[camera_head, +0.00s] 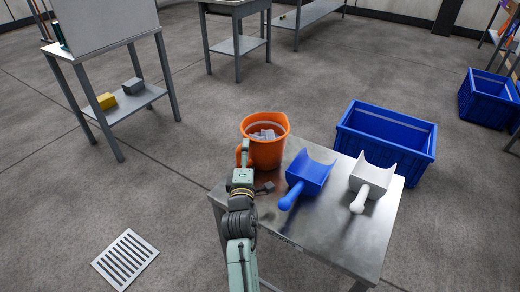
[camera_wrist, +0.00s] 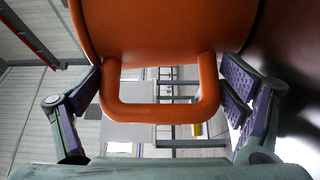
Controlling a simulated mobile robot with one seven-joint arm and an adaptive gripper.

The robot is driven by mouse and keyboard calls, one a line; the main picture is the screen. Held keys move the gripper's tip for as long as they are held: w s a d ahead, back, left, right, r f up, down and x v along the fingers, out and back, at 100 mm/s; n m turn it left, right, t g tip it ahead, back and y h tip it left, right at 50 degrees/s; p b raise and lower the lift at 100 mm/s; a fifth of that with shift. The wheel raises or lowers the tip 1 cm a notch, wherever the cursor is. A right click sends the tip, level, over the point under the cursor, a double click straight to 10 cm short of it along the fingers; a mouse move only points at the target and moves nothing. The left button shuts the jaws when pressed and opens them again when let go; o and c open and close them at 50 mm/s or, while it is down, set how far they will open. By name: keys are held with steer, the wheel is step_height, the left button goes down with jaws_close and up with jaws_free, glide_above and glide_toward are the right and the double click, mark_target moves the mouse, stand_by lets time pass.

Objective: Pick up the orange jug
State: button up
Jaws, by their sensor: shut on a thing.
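The orange jug (camera_head: 268,152) is upright at the far left corner of the metal table (camera_head: 330,232), with grey-white pieces inside. I cannot tell whether its base touches the table. My gripper (camera_head: 244,172) is at its near left side, by the handle. In the wrist view the jug (camera_wrist: 165,30) fills the upper middle with its handle loop facing the camera. The purple-padded fingers of my gripper (camera_wrist: 162,90) stand on both sides of the handle, shut on the jug. Where the pads touch is partly hidden.
A blue scoop (camera_head: 309,176) and a white scoop (camera_head: 371,180) lie on the table right of the jug. A small dark object (camera_head: 264,187) lies beside my gripper. A blue crate (camera_head: 386,137) stands behind the table. Open floor lies left, with a drain grate (camera_head: 125,259).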

steer(key=c, duration=0.6)
steer(key=shift+r, duration=0.25)
steer(key=shift+c, duration=0.3)
